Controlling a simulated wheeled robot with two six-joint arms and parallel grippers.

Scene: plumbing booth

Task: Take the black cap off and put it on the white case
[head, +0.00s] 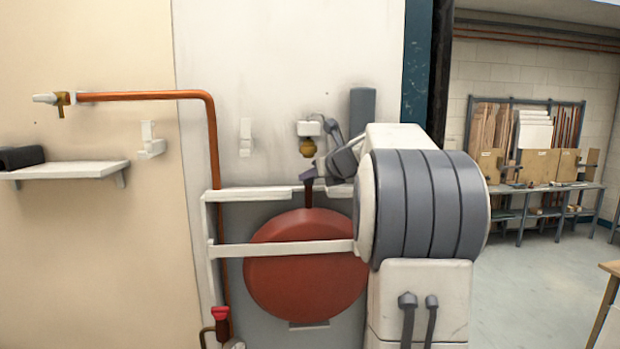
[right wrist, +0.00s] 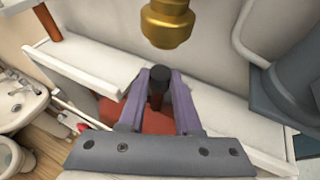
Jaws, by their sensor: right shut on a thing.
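My right gripper (head: 307,178) has its purple fingers shut on the black cap (right wrist: 157,76), at the top of the red vessel (head: 305,270). It also shows in the right wrist view (right wrist: 158,90), with the dark round top of the cap between the fingertips. A dark red stem runs below the fingers to the vessel. I cannot tell whether the cap still sits on the stem. The white case (head: 255,194) frames the vessel; its flat top ledge runs left and right of the gripper, with a gap at the stem. My left gripper is not in view.
A brass fitting (head: 307,148) hangs close above the gripper and looms in the right wrist view (right wrist: 167,22). A copper pipe (head: 212,150) runs down at the left. A white wall shelf (head: 75,170) holds a dark roll. The left ledge top is clear.

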